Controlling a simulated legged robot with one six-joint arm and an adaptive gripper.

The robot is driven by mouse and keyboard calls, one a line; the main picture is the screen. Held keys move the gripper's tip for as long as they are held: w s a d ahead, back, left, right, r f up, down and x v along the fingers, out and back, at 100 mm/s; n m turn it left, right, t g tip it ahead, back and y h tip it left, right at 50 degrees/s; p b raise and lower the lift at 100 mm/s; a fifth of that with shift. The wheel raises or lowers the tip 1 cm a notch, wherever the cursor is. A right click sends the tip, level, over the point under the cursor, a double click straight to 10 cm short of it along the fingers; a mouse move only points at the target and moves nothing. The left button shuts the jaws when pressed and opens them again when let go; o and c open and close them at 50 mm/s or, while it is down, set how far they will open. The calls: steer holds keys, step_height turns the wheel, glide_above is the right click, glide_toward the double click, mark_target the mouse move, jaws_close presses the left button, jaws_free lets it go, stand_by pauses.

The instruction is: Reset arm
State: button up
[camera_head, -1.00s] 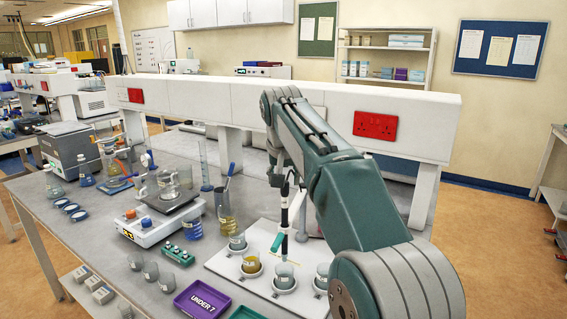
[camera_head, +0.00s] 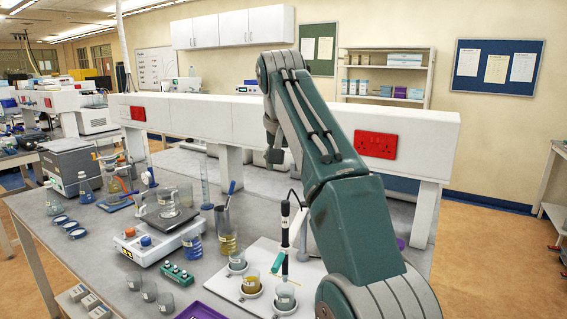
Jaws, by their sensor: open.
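My teal and grey arm (camera_head: 335,190) rises from the bottom right to an elbow near the top middle, then folds down on its far side. A small dark part at its end, my gripper (camera_head: 275,156), shows left of the upper link, in front of the white bench shelf. It is above and behind the bench objects and no object shows in it. The upper link hides part of it, and the gap between the jaws is too small to make out.
A white board (camera_head: 230,285) holds several beakers and a black-and-white probe (camera_head: 285,222) on a stand, close left of my arm. The raised white shelf (camera_head: 275,122) runs behind.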

steer(key=s+d+f+n, duration=0.1)
steer(key=s+d+f, duration=0.1)
steer(key=s+d, duration=0.35)
steer(key=s+d+f, duration=0.2)
steer(key=s+d, duration=0.1)
steer(key=s, duration=0.5)
steer(key=s+d+f, duration=0.2)
steer(key=s+f, duration=0.7)
steer(key=f, duration=0.1)
steer(key=s+d+f+t, duration=0.1)
steer(key=s+d+f, duration=0.1)
steer(key=s+f, duration=0.7)
steer(key=shift+s+d+f, duration=0.25)
steer(key=shift+s+f, duration=0.15)
steer(key=shift+f, duration=0.15)
